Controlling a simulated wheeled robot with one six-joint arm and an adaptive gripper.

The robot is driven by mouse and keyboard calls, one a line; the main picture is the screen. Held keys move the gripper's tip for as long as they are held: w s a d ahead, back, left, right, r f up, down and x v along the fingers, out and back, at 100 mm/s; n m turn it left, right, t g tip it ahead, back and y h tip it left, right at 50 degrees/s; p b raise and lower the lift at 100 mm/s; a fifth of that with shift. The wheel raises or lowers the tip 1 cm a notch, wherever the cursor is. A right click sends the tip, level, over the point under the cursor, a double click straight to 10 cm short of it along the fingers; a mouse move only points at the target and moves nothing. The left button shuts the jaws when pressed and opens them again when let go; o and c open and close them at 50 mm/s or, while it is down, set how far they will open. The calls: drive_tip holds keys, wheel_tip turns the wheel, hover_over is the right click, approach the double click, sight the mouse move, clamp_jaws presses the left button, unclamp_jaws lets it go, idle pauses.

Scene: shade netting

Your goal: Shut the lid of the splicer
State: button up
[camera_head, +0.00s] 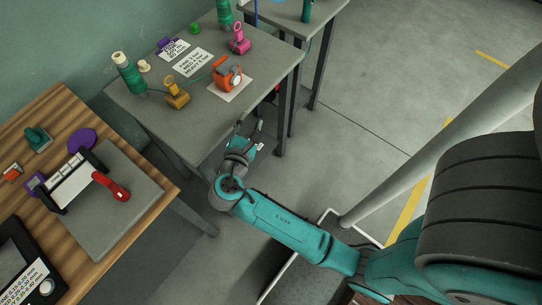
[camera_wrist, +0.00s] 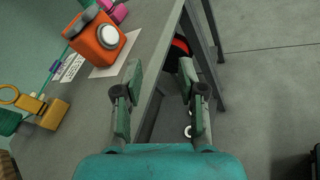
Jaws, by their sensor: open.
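An orange device with a round white face, which I take to be the splicer (camera_head: 227,73), stands on a white sheet on the grey table. It also shows in the wrist view (camera_wrist: 92,43), at the upper left, with a grey part along its top. I cannot clearly tell its lid or how far that stands open. My gripper (camera_wrist: 160,78) is open and empty. It is beside the table's edge, apart from the orange device, which lies ahead and to the left in the wrist view. In the head view, my gripper (camera_head: 256,140) is near the table's front right corner.
The grey table (camera_head: 213,128) also holds an ochre device (camera_head: 177,97), a pink device (camera_head: 239,42), green spools (camera_head: 130,75) and printed cards (camera_head: 193,63). A wooden bench (camera_head: 150,180) with a red-handled tool (camera_head: 113,188) is at left.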

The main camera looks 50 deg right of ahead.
drive_tip(key=s+a+f+m+t+y, duration=0.2)
drive_tip(key=s+a+f+y, duration=0.3)
drive_tip(key=s+f+y, duration=0.3)
drive_tip(key=shift+s+a+f+m+t, duration=0.3)
drive_tip(key=shift+s+f+t, duration=0.3)
drive_tip(key=shift+s+f, duration=0.7)
drive_tip(key=shift+s+r+y, duration=0.2)
drive_tip(key=shift+s+y, duration=0.05)
drive_tip(key=shift+y, duration=0.05)
drive_tip(key=s+a+r+m+t+y, duration=0.1)
drive_tip(key=s+a+r+m+y, duration=0.15)
drive_tip(key=s, duration=0.35)
drive_tip(key=s+a+r+m+y, duration=0.1)
drive_tip(key=s+a+m+y, duration=0.15)
drive_tip(key=s+m, duration=0.2)
drive_tip(key=s+a+r+m+t, duration=0.2)
drive_tip(key=s+r+m+t, duration=0.1)
drive_tip(key=s+r+m, duration=0.5)
wheel_tip(320, 180, up, 3)
drive_tip(key=shift+s+f+y, duration=0.15)
drive_tip(key=shift+s+y, duration=0.1)
drive_tip(key=shift+y, duration=0.05)
drive_tip(key=shift+a, duration=0.1)
